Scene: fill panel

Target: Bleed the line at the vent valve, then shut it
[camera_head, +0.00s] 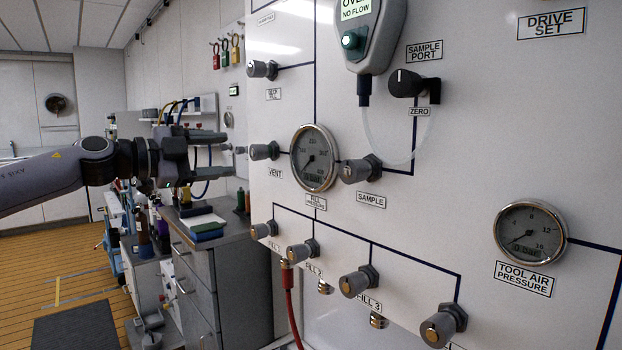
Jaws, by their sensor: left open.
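The vent valve (262,151) is a grey knob on the white panel, above the VENT label (275,173) and left of the fill pressure gauge (315,158). My left gripper (222,154) comes in from the left at about the knob's height. Its two dark fingers lie one above the other and point right toward the knob. They are open with nothing between them, and a gap shows between their tips and the knob. Whether the valve is open or shut cannot be told. The gauge needle is too small to read surely. My right gripper is out of view.
A SAMPLE valve (360,169) sits right of the gauge. Several fill valves line the panel below, with a red hose (290,305) under one. A handheld meter (369,35) reading NO FLOW hangs above, with a clear tube. A grey cabinet (230,260) stands below my left arm.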

